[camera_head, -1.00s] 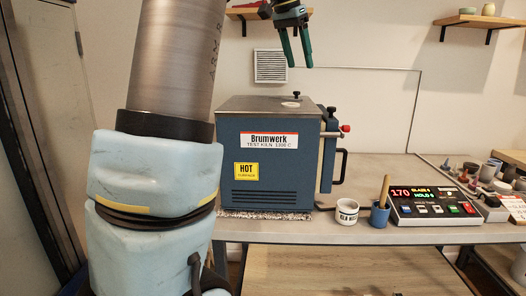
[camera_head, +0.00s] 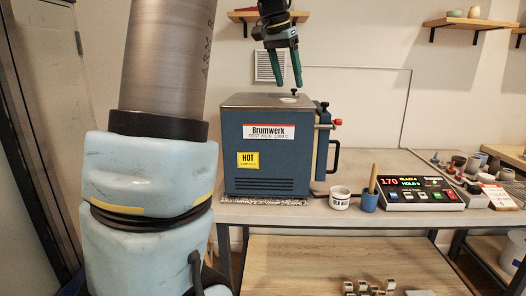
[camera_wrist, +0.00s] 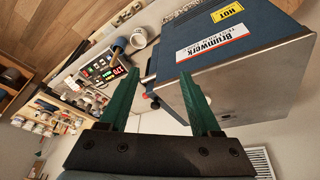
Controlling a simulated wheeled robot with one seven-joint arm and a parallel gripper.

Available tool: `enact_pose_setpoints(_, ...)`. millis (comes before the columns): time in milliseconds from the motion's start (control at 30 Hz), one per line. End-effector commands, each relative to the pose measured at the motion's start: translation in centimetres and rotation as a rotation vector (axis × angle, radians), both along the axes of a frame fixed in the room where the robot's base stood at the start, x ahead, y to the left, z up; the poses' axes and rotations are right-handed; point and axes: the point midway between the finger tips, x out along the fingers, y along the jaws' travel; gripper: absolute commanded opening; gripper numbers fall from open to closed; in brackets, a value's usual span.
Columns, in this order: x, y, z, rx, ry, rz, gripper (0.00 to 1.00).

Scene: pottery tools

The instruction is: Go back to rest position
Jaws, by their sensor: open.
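My gripper (camera_head: 287,68) hangs above the back of the kiln in the head view, its two green fingers pointing down, apart and empty. In the wrist view the open fingers (camera_wrist: 160,100) show with nothing between them. The blue kiln (camera_head: 262,150) has a grey top, a "Brumwerk" label and a yellow "HOT" sign, and its front shows in the wrist view (camera_wrist: 205,75). A small pale disc lies on the kiln's top near its right side.
A white cup (camera_head: 340,201), a blue cup (camera_head: 369,202) with a wooden stick and a control box (camera_head: 420,193) showing 170 stand right of the kiln. Several small pots and jars crowd the right end of the bench. Wall shelves (camera_head: 465,22) hang behind.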

Motion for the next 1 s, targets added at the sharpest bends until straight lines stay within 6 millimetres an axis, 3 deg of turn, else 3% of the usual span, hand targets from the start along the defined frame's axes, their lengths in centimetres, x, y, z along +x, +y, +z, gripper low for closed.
enact_pose_setpoints(167, -0.9, 2.1, -4.1, 0.009, 0.038, 0.097, 0.64)
enact_pose_setpoints(367, -3.6, 5.4, -10.8, 0.033, 0.089, 0.243, 0.64)
enact_pose_setpoints(467, -6.5, 7.6, -15.5, 0.053, 0.121, 0.341, 0.64)
enact_pose_setpoints(600, -12.1, 10.5, -21.9, 0.081, 0.157, 0.471, 0.64)
enact_pose_setpoints(700, -15.9, 11.9, -25.1, 0.097, 0.174, 0.536, 0.64)
enact_pose_setpoints(833, -19.5, 12.9, -27.6, 0.108, 0.186, 0.586, 0.64)
enact_pose_setpoints(1000, -21.2, 13.3, -28.7, 0.111, 0.191, 0.609, 0.64)
